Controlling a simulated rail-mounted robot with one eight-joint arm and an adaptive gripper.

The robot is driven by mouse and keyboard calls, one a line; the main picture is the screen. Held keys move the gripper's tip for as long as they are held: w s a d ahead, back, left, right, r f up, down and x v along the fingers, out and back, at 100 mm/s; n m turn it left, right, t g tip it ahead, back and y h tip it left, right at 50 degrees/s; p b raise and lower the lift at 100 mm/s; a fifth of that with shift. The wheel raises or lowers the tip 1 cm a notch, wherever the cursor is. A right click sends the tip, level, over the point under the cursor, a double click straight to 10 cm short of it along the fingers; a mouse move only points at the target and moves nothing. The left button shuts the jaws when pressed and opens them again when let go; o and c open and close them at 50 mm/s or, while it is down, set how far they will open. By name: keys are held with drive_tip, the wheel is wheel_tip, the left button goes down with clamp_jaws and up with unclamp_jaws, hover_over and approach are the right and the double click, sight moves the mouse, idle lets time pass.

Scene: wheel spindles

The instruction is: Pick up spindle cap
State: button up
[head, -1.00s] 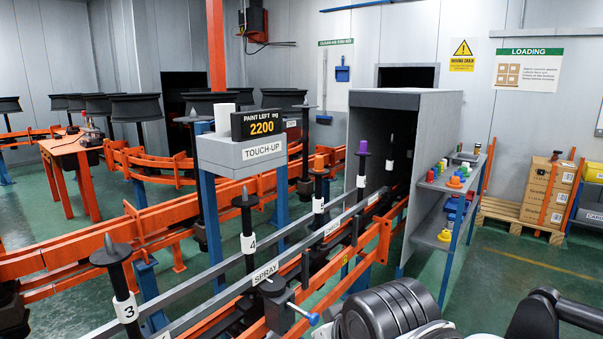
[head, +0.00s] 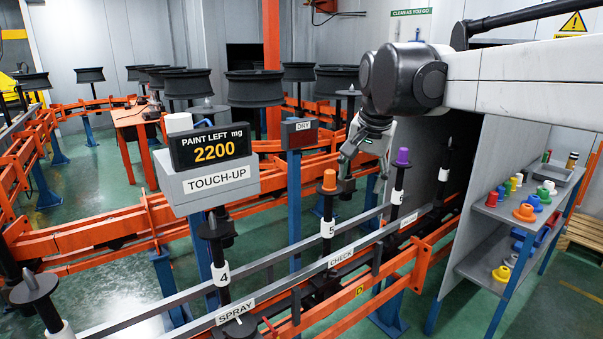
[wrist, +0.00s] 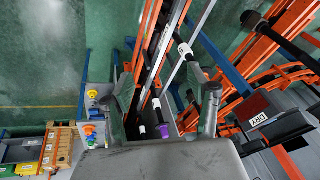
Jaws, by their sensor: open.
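An orange cap (head: 329,181) sits on top of spindle 5 in the head view. A purple cap (head: 402,157) sits on the spindle to its right and also shows in the wrist view (wrist: 164,129). My gripper (head: 350,165) is open above the rail, near these two capped spindles, and appears empty. In the wrist view its fingers stand apart (wrist: 160,96), with the purple cap low between them in the picture. I cannot tell how far the gripper is from either cap. Spindle 4 (head: 217,232) has no coloured cap.
A grey shelf (head: 492,215) at the right holds several coloured caps. The grey booth (head: 490,130) stands beside the rail. The TOUCH-UP box (head: 207,185) and DRY sign (head: 298,132) stand left of the gripper. A grey guide bar (head: 290,262) runs along the spindles.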

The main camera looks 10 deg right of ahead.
drive_tip(key=w+r+m+p, duration=0.2)
drive_tip(key=w+r, duration=0.2)
drive_tip(key=w, duration=0.5)
drive_tip(key=m+g+p, duration=0.4)
drive_tip(key=m+p, duration=0.4)
drive_tip(key=p, duration=0.1)
hover_over(329, 181)
drive_tip(key=w+d, duration=0.1)
drive_tip(key=w, duration=0.1)
wheel_tip(329, 181, down, 4)
drive_tip(key=shift+f, duration=0.8)
wheel_tip(329, 181, down, 8)
drive_tip(key=shift+r+p, duration=0.15)
drive_tip(key=shift+p, duration=0.2)
drive_tip(key=shift+s+a+f+p, duration=0.15)
drive_tip(key=shift+f+p, duration=0.2)
drive_tip(key=shift+f, duration=1.05)
drive_tip(key=shift+w+a+f+p, duration=0.1)
drive_tip(key=shift+f+p, duration=0.25)
drive_tip(key=shift+f, duration=1)
drive_tip(key=shift+s, duration=0.1)
